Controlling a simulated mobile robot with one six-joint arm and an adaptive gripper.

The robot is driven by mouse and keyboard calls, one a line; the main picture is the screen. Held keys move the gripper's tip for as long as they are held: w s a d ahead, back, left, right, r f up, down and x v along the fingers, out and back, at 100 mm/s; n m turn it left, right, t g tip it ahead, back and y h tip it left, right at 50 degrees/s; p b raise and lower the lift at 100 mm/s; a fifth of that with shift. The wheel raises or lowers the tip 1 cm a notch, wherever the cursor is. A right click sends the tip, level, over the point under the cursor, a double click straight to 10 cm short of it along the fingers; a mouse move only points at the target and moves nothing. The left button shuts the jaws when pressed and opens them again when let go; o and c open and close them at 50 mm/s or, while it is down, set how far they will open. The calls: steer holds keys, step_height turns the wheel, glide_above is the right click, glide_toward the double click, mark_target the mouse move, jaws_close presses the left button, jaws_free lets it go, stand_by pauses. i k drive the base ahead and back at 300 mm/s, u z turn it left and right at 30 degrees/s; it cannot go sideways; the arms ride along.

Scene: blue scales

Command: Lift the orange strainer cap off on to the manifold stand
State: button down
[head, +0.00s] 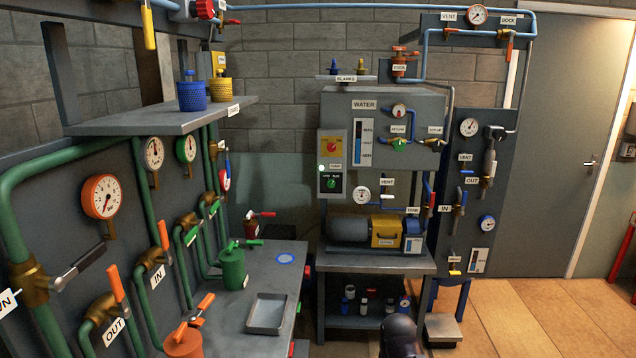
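An orange cylindrical strainer (184,345) stands at the bottom edge, on the near left of the grey bench, its lower part cut off by the frame. Its orange cap seems to be on its top, with an orange-handled lever (201,309) just above; where cap and body meet is too small to tell. The grey bench (232,318), apparently the manifold stand, stands beside the green pipes. It bears a green strainer (233,268), a shallow grey tray (266,313) and a blue ring mark (286,258). No gripper fingers show.
Green pipes with orange-handled valves (117,284) crowd the left wall. A shelf (190,112) with blue and yellow strainer baskets overhangs the bench. The water unit (376,105) stands behind. A dark rounded part, probably mine, shows at bottom centre. The tiled floor at right is open.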

mark_target(185, 340)
steer(key=u, duration=4.3)
steer(key=i, duration=0.05)
steer(key=z, duration=3)
